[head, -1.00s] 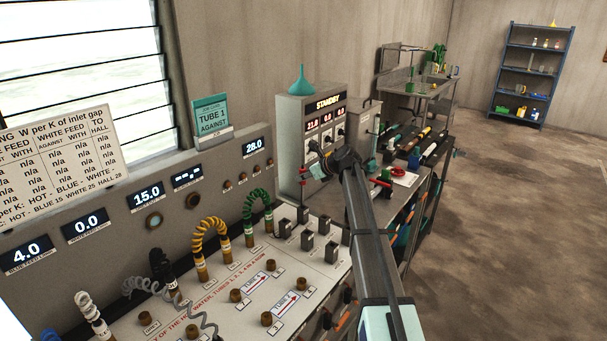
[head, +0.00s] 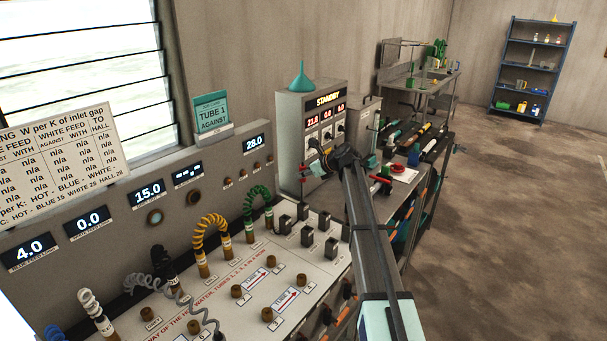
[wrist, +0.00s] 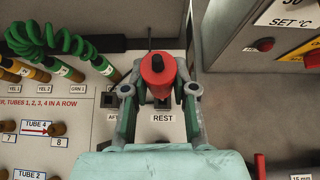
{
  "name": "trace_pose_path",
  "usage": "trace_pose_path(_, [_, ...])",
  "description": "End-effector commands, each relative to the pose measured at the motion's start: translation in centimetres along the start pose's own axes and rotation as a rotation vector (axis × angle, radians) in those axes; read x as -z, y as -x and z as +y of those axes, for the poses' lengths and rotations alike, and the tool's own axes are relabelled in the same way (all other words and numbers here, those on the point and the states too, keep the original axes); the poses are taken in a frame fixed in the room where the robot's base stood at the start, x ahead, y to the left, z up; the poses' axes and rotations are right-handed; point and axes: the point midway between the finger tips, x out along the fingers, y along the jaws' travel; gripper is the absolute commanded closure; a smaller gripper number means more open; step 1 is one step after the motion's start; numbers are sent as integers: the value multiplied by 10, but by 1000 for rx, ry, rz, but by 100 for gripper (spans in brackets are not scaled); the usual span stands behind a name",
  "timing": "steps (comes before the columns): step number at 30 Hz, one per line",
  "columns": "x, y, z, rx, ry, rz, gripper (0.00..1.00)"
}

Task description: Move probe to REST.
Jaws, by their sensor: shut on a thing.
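The probe, seen as a red round-topped handle (wrist: 158,76) in the wrist view, stands between the fingers of my gripper (wrist: 159,90). The gripper is shut on it. The probe's lower end is hidden behind its handle. The label REST (wrist: 163,118) lies on the white panel just below the handle in the picture, with a dark holder (wrist: 162,102) partly showing between them. I cannot tell whether the probe touches the holder. In the head view my gripper (head: 318,166) is in front of the grey STANDBY box (head: 296,112); the probe is not clear there.
Left of REST is a second dark holder (wrist: 108,100) with a partly hidden label. Green coiled hose (wrist: 45,42) and brass ports crowd the left. The control box (wrist: 265,25) with red knobs stands close on the right. A teal funnel (head: 300,78) tops the STANDBY box.

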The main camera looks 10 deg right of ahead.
Motion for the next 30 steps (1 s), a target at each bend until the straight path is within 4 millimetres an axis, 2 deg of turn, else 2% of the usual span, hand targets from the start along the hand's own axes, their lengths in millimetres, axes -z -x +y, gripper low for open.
trace_pose_path(16, [1,0,0,0,0,0,100])
trace_pose_path(30, [12,-9,0,0,0,0,100])
